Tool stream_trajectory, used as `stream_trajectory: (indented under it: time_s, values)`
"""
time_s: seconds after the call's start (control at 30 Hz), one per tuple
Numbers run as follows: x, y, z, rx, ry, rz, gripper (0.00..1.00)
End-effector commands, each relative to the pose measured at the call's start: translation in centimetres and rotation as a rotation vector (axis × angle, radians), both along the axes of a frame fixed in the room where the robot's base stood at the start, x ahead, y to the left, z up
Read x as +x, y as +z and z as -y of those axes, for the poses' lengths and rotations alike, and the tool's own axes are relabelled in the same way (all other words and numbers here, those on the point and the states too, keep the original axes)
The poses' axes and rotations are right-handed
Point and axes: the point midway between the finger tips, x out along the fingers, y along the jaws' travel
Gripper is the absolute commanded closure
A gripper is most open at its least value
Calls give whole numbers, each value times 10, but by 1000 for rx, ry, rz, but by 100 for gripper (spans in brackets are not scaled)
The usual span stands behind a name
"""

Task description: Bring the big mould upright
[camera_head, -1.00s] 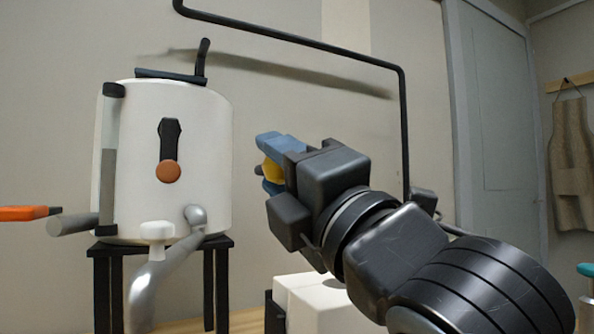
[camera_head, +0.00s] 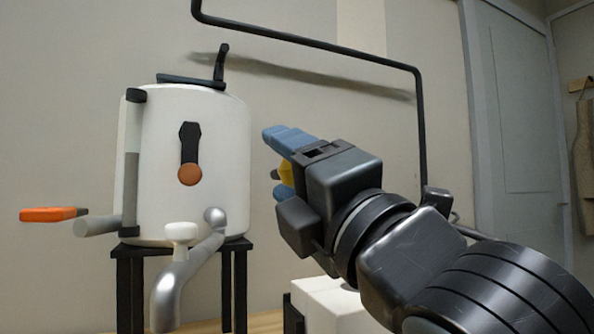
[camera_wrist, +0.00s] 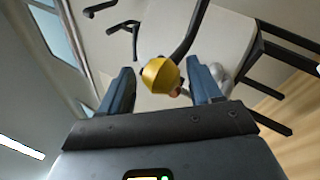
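My gripper (camera_head: 280,163) is raised in the middle of the head view, right of the white tank. Its blue fingers stand apart, one on each side of a small yellow faceted piece (camera_head: 286,172) with dark ends. The yellow piece also shows between the fingers in the wrist view (camera_wrist: 160,76); the fingers appear to hold it. A white block (camera_head: 335,306) stands low behind my arm, partly hidden and cut by the lower edge. I cannot tell whether it is the big mould, and no other mould is clearly seen.
A white tank (camera_head: 220,130) with a silver spout (camera_head: 185,270) stands on a black stool (camera_head: 130,290). An orange-ended handle (camera_head: 50,214) juts left from it. A bent black rail (camera_head: 420,130) stands behind my arm. A grey door (camera_head: 515,120) is at right.

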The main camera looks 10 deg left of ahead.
Motion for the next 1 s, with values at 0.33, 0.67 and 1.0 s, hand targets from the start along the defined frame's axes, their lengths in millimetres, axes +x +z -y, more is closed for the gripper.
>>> stream_trajectory:
  time_s: [0.33, 0.67, 1.0]
  values:
    - [-11, -11, 16, 0, -5, -3, 36]
    - [-42, -32, 47, 1, -3, -3, 36]
    - [-48, -35, 51, -1, 0, -1, 36]
